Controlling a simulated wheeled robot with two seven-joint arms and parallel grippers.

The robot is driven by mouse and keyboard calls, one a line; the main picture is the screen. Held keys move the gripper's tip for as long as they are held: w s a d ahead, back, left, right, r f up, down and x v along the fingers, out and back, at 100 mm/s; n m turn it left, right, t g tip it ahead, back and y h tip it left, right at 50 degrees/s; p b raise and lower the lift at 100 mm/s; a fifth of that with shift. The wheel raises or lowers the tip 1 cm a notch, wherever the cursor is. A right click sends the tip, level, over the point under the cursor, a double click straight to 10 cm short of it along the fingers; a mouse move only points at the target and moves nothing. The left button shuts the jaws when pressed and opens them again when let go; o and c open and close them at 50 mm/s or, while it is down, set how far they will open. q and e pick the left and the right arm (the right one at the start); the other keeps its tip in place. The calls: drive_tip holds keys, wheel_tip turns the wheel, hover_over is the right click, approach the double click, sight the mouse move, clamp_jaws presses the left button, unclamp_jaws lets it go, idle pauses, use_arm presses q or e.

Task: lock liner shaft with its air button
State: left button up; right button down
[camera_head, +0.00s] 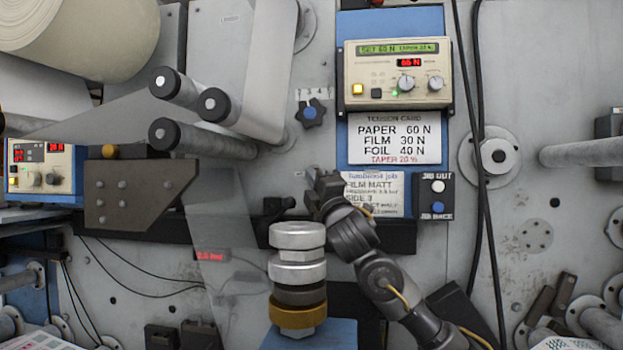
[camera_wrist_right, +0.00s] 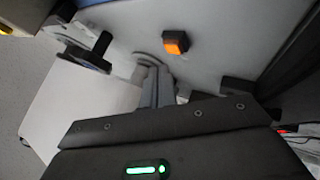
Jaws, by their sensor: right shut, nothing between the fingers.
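My right gripper (camera_head: 324,186) is dark and raised in front of the machine's back panel, at the left edge of the job card in the head view. It is shut and empty. An orange square button (camera_wrist_right: 175,41) shows on a pale panel in the right wrist view, beyond the gripper and apart from it. I cannot tell for certain that it is the liner shaft's air button. My left gripper is not in view.
A tension controller (camera_head: 397,73) sits above a tension card (camera_head: 394,138) and a job card (camera_head: 374,192). A two-button box (camera_head: 437,197) is to their right. Black-ended rollers (camera_head: 214,105) are at left. A stack of metal rings (camera_head: 297,270) stands below my gripper. Black cables hang at right.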

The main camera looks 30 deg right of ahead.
drive_tip(key=s+a, duration=0.1)
drive_tip(key=s+a+b, duration=0.1)
drive_tip(key=s, duration=0.1)
drive_tip(key=shift+s+a+b, duration=0.25)
drive_tip(key=shift+a+b, duration=0.05)
drive_tip(key=shift+a, duration=0.05)
idle(0.3)
